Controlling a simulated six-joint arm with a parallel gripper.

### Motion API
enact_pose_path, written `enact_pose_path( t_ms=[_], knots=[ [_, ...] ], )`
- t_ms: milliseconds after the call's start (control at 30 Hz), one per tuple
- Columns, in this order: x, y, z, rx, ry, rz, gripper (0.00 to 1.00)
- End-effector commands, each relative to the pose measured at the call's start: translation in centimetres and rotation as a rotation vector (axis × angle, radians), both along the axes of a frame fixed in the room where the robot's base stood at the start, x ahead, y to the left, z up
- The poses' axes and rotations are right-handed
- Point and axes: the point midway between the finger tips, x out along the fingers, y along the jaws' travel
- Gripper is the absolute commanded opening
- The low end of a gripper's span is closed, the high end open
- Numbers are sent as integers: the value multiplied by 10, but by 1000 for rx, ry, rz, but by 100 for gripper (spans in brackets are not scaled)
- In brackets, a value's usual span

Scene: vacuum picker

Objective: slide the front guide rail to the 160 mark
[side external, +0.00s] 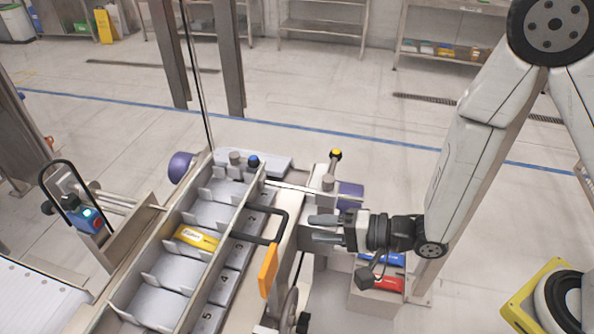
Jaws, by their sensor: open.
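A long grey metal rail (221,272) runs along the right side of the compartmented conveyor; I take it for the front guide rail. A thin pale bar (300,190) runs right from the rail's far end to a post with a yellow-topped knob (336,155). No 160 mark is readable. My gripper (308,228) is open and empty, its fingers pointing left, just right of the black handle and apart from it as far as I can tell.
A yellow carton (197,237) lies in one conveyor compartment. Numbered grey plates (223,287) lie beside the rail. A box with blue and red items (377,283) stands below my gripper. A control box (86,218) is at left. The floor behind is mostly clear.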

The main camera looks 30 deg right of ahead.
Motion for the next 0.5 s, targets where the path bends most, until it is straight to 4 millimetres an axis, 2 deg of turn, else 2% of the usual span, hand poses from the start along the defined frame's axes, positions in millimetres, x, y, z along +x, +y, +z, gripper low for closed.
enact_pose_path(
  t_ms=[500],
  knots=[
    [31, 32, -10, 0, 0, 2, 52]
  ],
)
